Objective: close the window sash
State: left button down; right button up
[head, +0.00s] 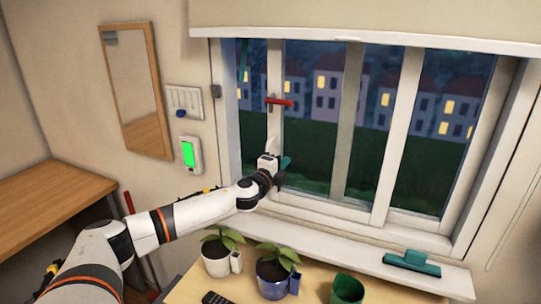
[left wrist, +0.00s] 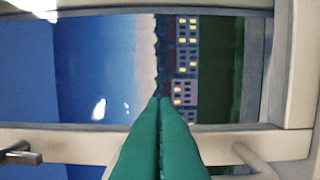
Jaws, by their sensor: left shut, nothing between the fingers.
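The window (head: 366,130) has white frames and several panes. A white upright sash stile (head: 275,130) stands near its left side, with a red handle (head: 281,102) on it. A narrow strip of the view outside shows to the left of this stile; I cannot tell whether it is glazed. My left gripper (head: 287,162) is at the lower part of this stile, below the red handle. Its teal fingers (left wrist: 163,100) are shut and empty, pointing at the window in the left wrist view. I cannot tell whether they touch the frame. My right gripper is not in view.
Potted plants (head: 221,251) and a dark green pot (head: 348,288) stand on the table below the window. A teal tool (head: 412,263) lies on the right of the sill (head: 345,240). A mirror (head: 136,90) and a green-screened panel (head: 190,154) are on the left wall.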

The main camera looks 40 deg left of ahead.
pick_arm(q)
jog(key=a, duration=0.1)
jog(key=s+a, duration=0.1)
jog(key=a, duration=0.1)
jog(key=shift+s+a, duration=0.3)
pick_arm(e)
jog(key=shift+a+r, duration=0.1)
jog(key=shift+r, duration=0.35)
pick_arm(q)
jog(key=shift+f, duration=0.1)
